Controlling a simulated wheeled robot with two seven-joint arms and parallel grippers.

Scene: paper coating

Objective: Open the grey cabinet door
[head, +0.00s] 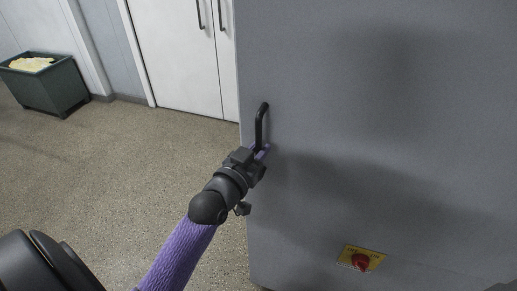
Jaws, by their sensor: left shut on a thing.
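The grey cabinet door (390,110) fills the right half of the head view, and it looks shut. A black bar handle (260,122) stands upright near its left edge. My left gripper (262,150) is at the lower end of this handle and is shut on it. The exact contact of the fingers is small and partly hidden by the wrist. My left arm comes up from the bottom in a purple sleeve. My right gripper does not show.
White double doors (178,60) with dark handles stand behind at the left. A dark green bin (52,88) with pale yellow contents stands at the far left. The speckled floor (130,155) between is clear.

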